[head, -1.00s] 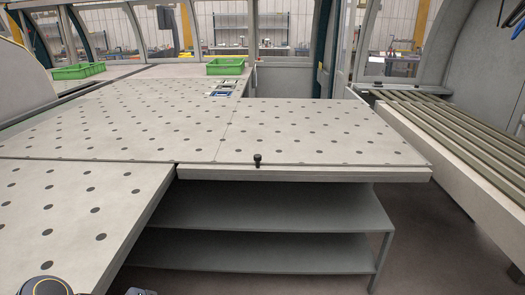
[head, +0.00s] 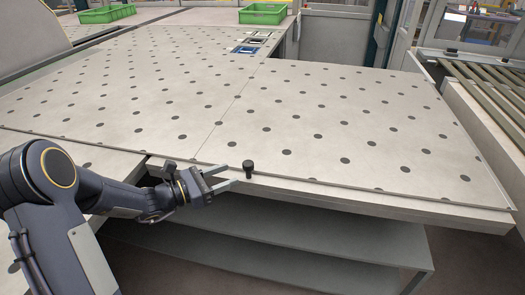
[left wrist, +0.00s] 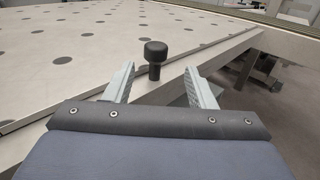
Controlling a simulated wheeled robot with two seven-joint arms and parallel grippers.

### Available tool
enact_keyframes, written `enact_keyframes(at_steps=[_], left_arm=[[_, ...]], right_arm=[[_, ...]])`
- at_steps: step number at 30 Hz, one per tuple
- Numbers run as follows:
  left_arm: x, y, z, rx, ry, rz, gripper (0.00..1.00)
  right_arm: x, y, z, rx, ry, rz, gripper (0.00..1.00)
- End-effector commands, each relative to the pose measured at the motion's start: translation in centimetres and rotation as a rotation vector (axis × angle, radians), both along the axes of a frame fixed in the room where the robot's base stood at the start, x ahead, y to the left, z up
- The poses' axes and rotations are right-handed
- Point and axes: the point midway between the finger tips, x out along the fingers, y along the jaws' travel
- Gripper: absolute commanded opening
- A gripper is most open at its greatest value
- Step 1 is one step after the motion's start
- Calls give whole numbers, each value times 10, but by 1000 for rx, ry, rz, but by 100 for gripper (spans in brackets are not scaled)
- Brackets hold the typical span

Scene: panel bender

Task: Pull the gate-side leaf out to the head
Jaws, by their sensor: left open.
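The gate-side leaf (head: 350,135) is a pale tabletop section with dark round dots, at the right of the larger table top. A black knob (head: 248,168) stands upright at its front edge. My left gripper (head: 230,178) is open just left of the knob in the head view, its fingers pointing at it. In the left wrist view the knob (left wrist: 155,58) stands ahead, between the lines of the two open fingers (left wrist: 160,85). The fingers look apart from the knob. My right gripper is in no view.
Grey shelves (head: 270,245) stand below the leaf. A slatted roller bed (head: 485,90) lies to the right, past a gap. Green crates (head: 263,13) and small blue-and-white items (head: 246,50) sit at the back. The dotted table top (head: 130,95) is otherwise clear.

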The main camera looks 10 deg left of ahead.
Motion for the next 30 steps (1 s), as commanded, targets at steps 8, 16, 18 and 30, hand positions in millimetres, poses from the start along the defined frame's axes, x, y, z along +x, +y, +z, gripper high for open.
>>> enact_keyframes(at_steps=[8,16,18,30], left_arm=[[21,-18,-1,-19,9,10,50],[49,-47,-2,-17,8,12,50],[53,-51,-2,-17,7,12,50],[57,-54,-2,-16,7,14,44]], right_arm=[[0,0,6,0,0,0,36],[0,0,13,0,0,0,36],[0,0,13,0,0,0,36],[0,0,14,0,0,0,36]])
